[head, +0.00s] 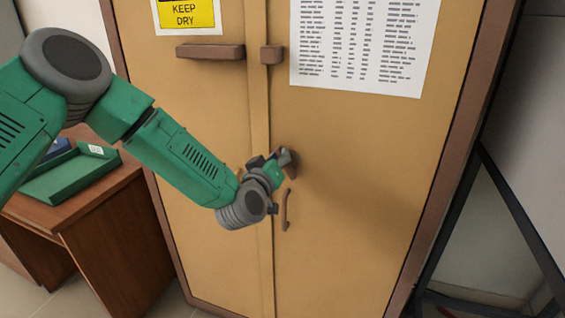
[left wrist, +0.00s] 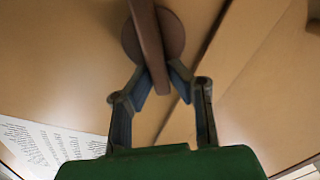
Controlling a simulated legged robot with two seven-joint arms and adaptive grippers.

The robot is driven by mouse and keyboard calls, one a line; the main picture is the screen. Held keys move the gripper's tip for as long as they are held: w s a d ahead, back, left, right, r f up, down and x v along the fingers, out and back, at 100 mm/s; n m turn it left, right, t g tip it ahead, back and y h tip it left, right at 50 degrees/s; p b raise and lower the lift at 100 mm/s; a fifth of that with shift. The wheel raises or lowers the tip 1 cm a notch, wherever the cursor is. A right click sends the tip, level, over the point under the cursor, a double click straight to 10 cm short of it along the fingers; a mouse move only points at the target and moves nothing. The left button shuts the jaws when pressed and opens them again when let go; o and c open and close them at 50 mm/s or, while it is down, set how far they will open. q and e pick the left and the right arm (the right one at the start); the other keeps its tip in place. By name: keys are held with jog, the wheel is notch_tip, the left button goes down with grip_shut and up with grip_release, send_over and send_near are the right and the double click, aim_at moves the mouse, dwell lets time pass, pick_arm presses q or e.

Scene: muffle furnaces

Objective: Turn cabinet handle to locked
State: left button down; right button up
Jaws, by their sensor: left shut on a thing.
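The tan cabinet (head: 350,190) has brown edges and stands in front of me with its doors closed. Its turning handle (head: 291,158) is a brown bar on a round base, mostly hidden by my gripper in the head view. In the left wrist view the handle (left wrist: 150,45) runs down from its round base between the fingers. My left gripper (head: 275,163) is at the handle, and its fingers (left wrist: 160,82) are closed on the bar from both sides. My right gripper is not in view.
A small curved pull (head: 286,210) sits just below the gripper. A brown bar (head: 210,51) and a small block (head: 271,55) are higher on the doors. A wooden desk (head: 105,235) with a green tray (head: 72,177) stands left. A dark frame (head: 520,215) stands right.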

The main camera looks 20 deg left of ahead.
pick_arm(q)
jog(key=shift+a+f+n+b, duration=0.25)
jog(key=shift+f+n+b, duration=0.25)
jog(key=shift+n+b, duration=1.25)
jog(key=shift+a+f+n+b, duration=0.4)
jog(key=shift+n+b, duration=0.75)
jog(key=shift+n, duration=1.15)
jog(key=shift+a+f+n+b, duration=0.1)
jog(key=shift+f+n+b, duration=0.5)
jog(key=shift+n+b, duration=1.15)
jog(key=shift+n, duration=0.4)
jog(key=c, duration=1.5)
grip_release()
jog(key=shift+c, duration=0.2)
jog(key=shift+a+r, duration=0.1)
jog(key=s, duration=1.1)
jog(key=shift+s+a, duration=0.25)
jog(key=shift+s, duration=0.15)
